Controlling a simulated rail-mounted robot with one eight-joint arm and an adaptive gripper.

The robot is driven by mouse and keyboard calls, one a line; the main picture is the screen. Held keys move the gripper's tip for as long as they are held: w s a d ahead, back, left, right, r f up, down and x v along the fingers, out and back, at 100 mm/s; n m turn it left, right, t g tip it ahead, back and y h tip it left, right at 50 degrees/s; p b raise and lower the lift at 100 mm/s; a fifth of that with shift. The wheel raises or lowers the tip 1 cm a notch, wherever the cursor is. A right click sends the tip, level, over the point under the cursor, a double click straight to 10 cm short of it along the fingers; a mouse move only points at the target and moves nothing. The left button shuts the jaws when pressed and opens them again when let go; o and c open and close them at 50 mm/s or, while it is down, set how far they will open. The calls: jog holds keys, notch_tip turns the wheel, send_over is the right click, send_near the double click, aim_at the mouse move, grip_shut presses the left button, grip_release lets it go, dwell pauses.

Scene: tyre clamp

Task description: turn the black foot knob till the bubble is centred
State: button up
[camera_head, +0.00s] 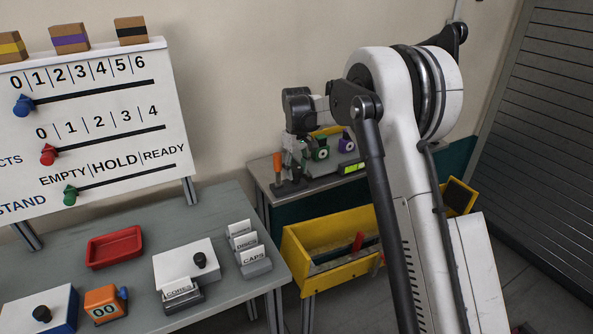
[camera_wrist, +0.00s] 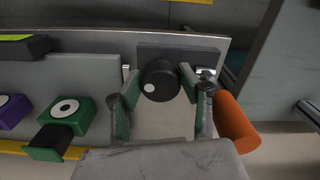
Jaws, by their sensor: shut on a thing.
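The black foot knob (camera_wrist: 162,80) with a white dot on its face shows in the wrist view, in front of a dark plate. My gripper (camera_wrist: 160,84) has its green-padded fingers on both sides of the knob and is shut on it. A bright yellow-green bubble vial (camera_head: 350,169) is on the front of the bench device in the head view. Its end also shows at the upper left of the wrist view (camera_wrist: 16,38). The bubble is too small to make out.
An orange handle (camera_wrist: 236,122) stands close to the right finger. A green block with a white disc (camera_wrist: 64,110) and a purple block (camera_wrist: 12,110) lie to the left. In the head view, a yellow bin (camera_head: 300,262) sits below the bench.

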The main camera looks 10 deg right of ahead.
aim_at(296, 169)
jog(key=o, duration=1.1)
jog(key=shift+o, duration=0.2)
notch_tip(296, 169, up, 12)
